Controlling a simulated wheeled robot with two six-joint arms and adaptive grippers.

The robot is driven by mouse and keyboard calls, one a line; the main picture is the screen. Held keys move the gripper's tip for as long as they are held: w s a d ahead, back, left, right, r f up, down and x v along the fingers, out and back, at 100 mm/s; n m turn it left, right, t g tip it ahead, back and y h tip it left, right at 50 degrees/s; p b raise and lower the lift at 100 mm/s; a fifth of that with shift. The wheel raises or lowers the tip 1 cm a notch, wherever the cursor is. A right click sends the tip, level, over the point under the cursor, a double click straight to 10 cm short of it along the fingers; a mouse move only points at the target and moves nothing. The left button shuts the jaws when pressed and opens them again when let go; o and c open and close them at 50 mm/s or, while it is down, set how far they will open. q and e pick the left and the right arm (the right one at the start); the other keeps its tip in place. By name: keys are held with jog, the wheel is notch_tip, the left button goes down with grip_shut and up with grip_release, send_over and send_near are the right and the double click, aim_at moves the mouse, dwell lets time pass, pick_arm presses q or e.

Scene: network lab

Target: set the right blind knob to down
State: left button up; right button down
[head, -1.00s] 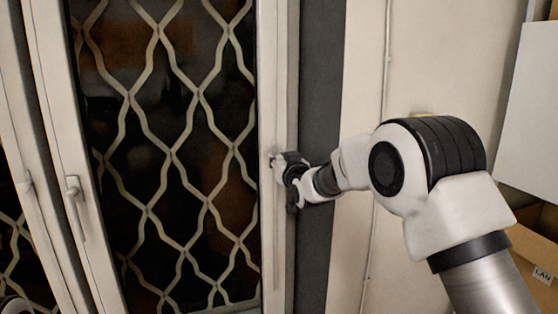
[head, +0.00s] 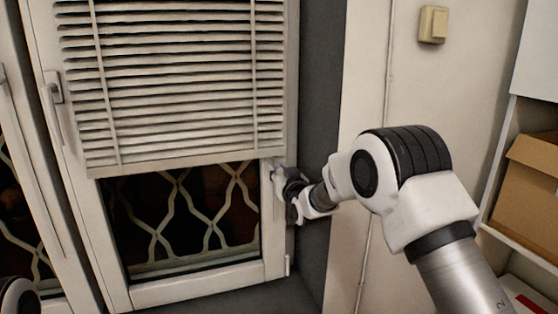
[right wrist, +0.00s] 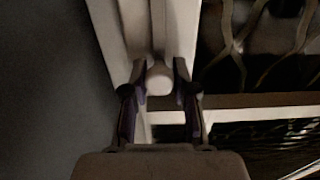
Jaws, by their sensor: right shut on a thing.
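The blind (head: 175,90) hangs over the upper part of the window, its bottom rail level with my right gripper. The blind knob (right wrist: 159,79), pale and rounded, sits on the right strip of the white window frame. My right gripper (head: 282,177) is at this strip. In the right wrist view the fingers of my right gripper (right wrist: 159,95) are shut on the knob, one on each side. In the head view the gripper mostly hides the knob. My left gripper is not in view.
The window's lower part shows a dark pane behind a wavy metal grille (head: 160,233). A window handle (head: 56,108) is on the left of the frame. A light switch (head: 433,24) is on the wall at right. A cardboard box (head: 522,190) stands on a shelf at far right.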

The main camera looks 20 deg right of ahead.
notch_tip(320, 180, down, 14)
jog(key=b, duration=0.6)
jog(key=shift+b, duration=0.3)
jog(key=shift+f+b, duration=0.3)
jog(key=shift+f, duration=0.25)
jog(key=c, duration=0.9)
grip_release()
jog(key=shift+f, duration=0.1)
jog(key=shift+s, duration=0.15)
send_near(275, 211)
jog(key=s, duration=0.5)
jog(key=shift+s+d+f, duration=0.15)
jog(key=shift+s+d, duration=0.05)
